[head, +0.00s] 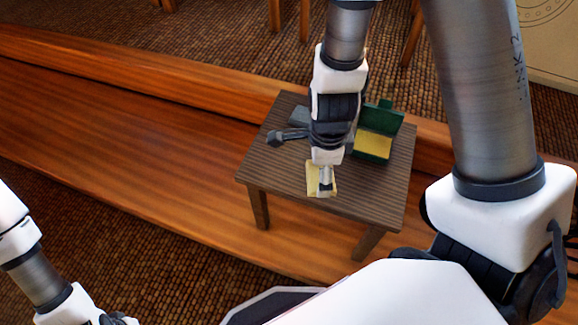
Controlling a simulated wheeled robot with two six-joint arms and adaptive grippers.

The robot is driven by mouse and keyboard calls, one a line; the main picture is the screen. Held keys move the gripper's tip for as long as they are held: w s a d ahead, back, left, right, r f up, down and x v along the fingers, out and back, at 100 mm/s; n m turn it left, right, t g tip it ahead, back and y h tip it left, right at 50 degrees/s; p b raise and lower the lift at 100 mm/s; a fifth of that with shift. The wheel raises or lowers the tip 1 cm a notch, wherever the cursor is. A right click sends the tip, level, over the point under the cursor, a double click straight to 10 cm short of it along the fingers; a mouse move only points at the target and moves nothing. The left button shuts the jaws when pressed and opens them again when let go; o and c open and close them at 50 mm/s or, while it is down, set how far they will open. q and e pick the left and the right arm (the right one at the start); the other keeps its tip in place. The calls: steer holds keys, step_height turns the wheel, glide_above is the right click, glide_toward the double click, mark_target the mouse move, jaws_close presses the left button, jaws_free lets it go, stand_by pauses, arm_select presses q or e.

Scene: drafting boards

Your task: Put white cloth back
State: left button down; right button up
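A small pale cream piece (313,178), which may be the white cloth, lies at the near edge of a small dark wooden table (385,205). My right arm reaches over the table from above, and its end (325,180) is right over this piece. The arm hides part of it, and I cannot tell whether the fingers are open or hold it. An open green case (384,117) with a yellow inside (376,145) stands on the table, right of my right wrist.
A dark knobbed object (276,138) and a grey item (299,117) lie on the table's left side, partly behind my arm. The table's right front top is clear. A raised wooden step (130,130) runs behind and left of the table.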

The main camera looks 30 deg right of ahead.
glide_above(289, 162)
steer(key=shift+s+f, duration=0.3)
steer(key=shift+f, duration=0.1)
steer(key=shift+w+f, duration=0.15)
steer(key=shift+w, duration=0.1)
step_height(289, 162, down, 3)
steer(key=shift+f+b, duration=0.2)
steer(key=shift+b, duration=0.8)
steer(key=shift+c, duration=0.5)
steer(key=o, duration=0.9)
steer(key=shift+c, duration=0.2)
